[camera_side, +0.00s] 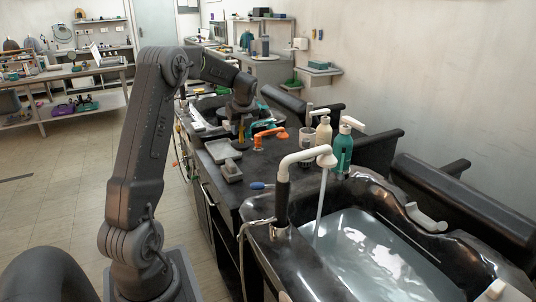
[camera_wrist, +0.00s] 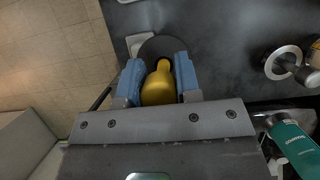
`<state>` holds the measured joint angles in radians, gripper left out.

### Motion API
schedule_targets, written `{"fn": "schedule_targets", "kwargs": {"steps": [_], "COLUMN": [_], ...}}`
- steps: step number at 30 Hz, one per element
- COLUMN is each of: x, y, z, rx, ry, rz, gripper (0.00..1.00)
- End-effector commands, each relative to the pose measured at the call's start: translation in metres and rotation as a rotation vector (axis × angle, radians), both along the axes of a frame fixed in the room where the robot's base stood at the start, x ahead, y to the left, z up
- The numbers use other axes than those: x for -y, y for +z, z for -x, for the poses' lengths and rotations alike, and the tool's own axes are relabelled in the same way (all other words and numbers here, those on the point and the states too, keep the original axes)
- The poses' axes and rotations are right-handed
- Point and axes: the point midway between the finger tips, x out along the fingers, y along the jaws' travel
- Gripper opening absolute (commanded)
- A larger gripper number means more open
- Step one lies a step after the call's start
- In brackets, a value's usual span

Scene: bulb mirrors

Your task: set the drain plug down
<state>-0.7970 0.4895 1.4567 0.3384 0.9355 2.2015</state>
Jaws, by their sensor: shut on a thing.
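My gripper (camera_wrist: 160,70) is shut on a yellow, bulb-shaped piece (camera_wrist: 158,88), which looks like the drain plug's handle. Its blue fingers press on it from both sides. A dark round disc (camera_wrist: 175,46) shows beyond the fingertips, seemingly the plug's wide lower part. In the side view my gripper (camera_side: 241,112) points down over the dark counter, with the yellow piece (camera_side: 241,134) upright below it. I cannot tell whether its underside touches the counter.
Close by on the counter (camera_side: 262,166) are an orange fitting (camera_side: 268,135), a grey tray (camera_side: 222,151) and a grey block (camera_side: 231,171). A mug (camera_side: 306,139), a cream bottle (camera_side: 323,134) and a teal bottle (camera_side: 343,152) stand right. A white tap (camera_side: 303,157) runs into the water-filled basin (camera_side: 300,262).

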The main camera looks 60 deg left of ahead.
Motion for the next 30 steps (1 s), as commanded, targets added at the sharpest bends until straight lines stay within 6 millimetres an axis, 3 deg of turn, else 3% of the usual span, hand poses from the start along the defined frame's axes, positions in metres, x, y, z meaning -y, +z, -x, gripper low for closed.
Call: {"fn": "schedule_targets", "kwargs": {"steps": [6, 12, 19, 27, 30], "x": [0.019, 0.031, 0.033, 0.033, 0.033], "y": [-0.03, -0.049, -0.059, -0.093, -0.093], "z": [-0.047, -0.077, -0.084, -0.083, -0.084], "rx": [-0.002, -0.001, -0.002, 0.0, 0.002], "ry": [-0.006, -0.002, 0.001, 0.0, -0.001], "rz": [0.001, 0.001, 0.0, 0.0, -0.002], "gripper": [0.07, 0.07, 0.07, 0.07, 0.07]}}
